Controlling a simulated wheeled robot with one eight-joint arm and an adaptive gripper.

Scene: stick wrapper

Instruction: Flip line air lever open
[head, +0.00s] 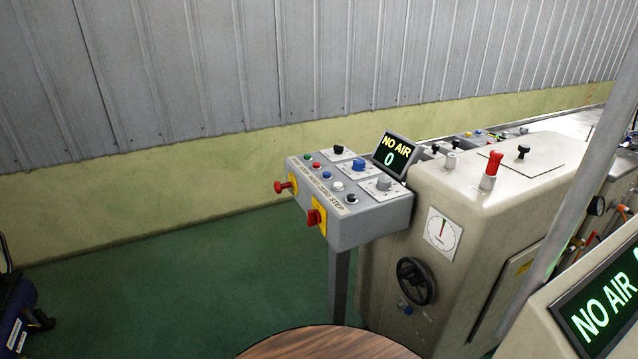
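A red-topped lever (493,164) stands upright on the top of the beige machine (420,195), near its front edge. It has a light metal base. I cannot tell for sure whether it is the line air lever, as no label on it is readable. A small display (396,152) beside the machine reads "NO AIR" and "0". A larger display (605,302) at the lower right also reads "NO AIR" and is cut off by the frame edge. I do not make out my gripper in the head view.
A grey control box (345,240) with buttons, knobs and a red-yellow switch (316,217) stands left of the machine. A round wooden top (330,345) is below. Green floor (180,290) lies open at left.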

